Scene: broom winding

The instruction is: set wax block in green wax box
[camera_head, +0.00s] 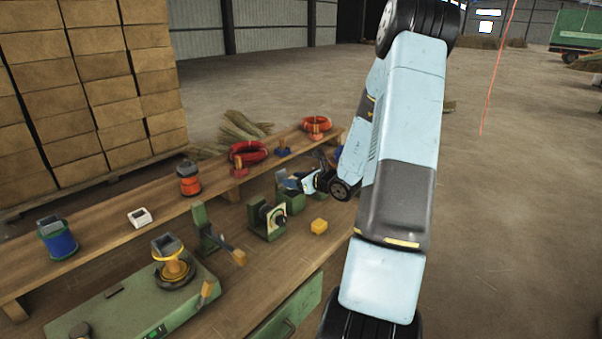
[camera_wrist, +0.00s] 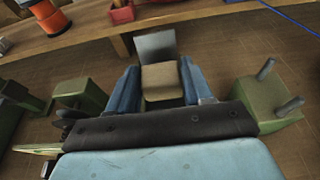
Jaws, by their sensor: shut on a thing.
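A tan block (camera_wrist: 162,82), apparently the wax block, sits between the two blue fingers of my gripper (camera_wrist: 160,78) in the wrist view, with the fingers shut on it. A grey plate (camera_wrist: 155,45) shows just beyond it. In the head view my gripper (camera_head: 291,182) is low over the bench, and the held block cannot be made out. A small green box-like piece (camera_head: 292,203) is directly below the gripper, possibly the green wax box; its inside is hidden. In the wrist view, whether the block touches anything below is unclear.
Green blocks stand left (camera_wrist: 80,95) and right (camera_wrist: 262,100) of the gripper, the right one with grey pegs. Red coils (camera_head: 248,152) lie on the rear shelf.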

